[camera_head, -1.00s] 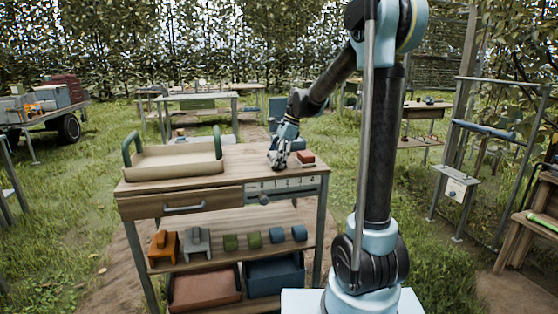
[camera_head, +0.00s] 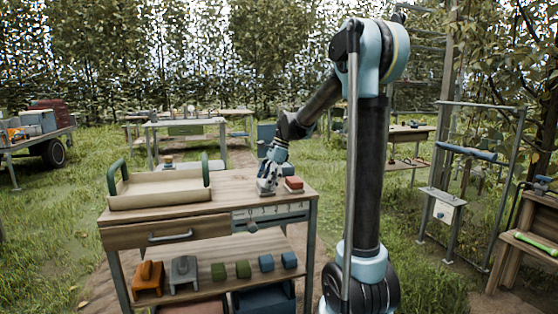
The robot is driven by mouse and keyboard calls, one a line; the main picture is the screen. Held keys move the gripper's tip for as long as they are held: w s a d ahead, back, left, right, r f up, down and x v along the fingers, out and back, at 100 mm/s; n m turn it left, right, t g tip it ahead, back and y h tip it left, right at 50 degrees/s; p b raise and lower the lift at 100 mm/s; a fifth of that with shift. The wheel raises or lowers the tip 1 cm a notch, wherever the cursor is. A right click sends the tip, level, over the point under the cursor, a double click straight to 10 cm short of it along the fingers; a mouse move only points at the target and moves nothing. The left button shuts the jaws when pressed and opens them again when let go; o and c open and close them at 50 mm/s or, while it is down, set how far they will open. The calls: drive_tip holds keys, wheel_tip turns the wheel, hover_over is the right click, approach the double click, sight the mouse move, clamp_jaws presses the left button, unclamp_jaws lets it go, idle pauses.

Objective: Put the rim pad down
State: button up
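My gripper (camera_head: 267,188) points down at the right part of the wooden workbench top (camera_head: 235,186), low over it or touching it. It is small in this view, so I cannot tell whether its fingers are open or shut, or whether a pad is between them. I cannot pick out the rim pad with certainty. Small green blocks (camera_head: 218,271) and blue blocks (camera_head: 266,263) lie on the shelf under the top. A red block (camera_head: 293,183) sits on a pale base just right of my gripper.
A beige tray (camera_head: 160,199) with green upright handles stands on the bench's left side. Below are a drawer (camera_head: 170,235) and a numbered scale (camera_head: 270,214). Orange (camera_head: 148,278) and grey (camera_head: 183,274) pieces share the shelf. Bare bench top lies between tray and gripper.

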drive_tip(key=v, duration=1.5)
drive_tip(key=shift+d+r, duration=0.2)
drive_tip(key=shift+d, duration=0.2)
drive_tip(key=s+d+f+n+t+h, duration=0.1)
drive_tip(key=s+d+f+n, duration=0.4)
drive_tip(key=s+f, duration=0.4)
drive_tip(key=s+d+f+n+t+h, duration=0.1)
drive_tip(key=s+d+f+n, duration=0.4)
drive_tip(key=s+f, duration=0.4)
drive_tip(key=s+d+f+n+t+h, duration=0.1)
drive_tip(key=s+d+f+n+h, duration=0.1)
drive_tip(key=s+d+f+n, duration=0.3)
drive_tip(key=s+d+f, duration=0.1)
drive_tip(key=s+f, duration=0.3)
drive_tip(key=s, duration=0.6)
drive_tip(key=shift+s, duration=0.3)
drive_tip(key=shift+w+f, duration=0.15)
drive_tip(key=shift+w, duration=0.15)
drive_tip(key=shift+o, duration=0.4)
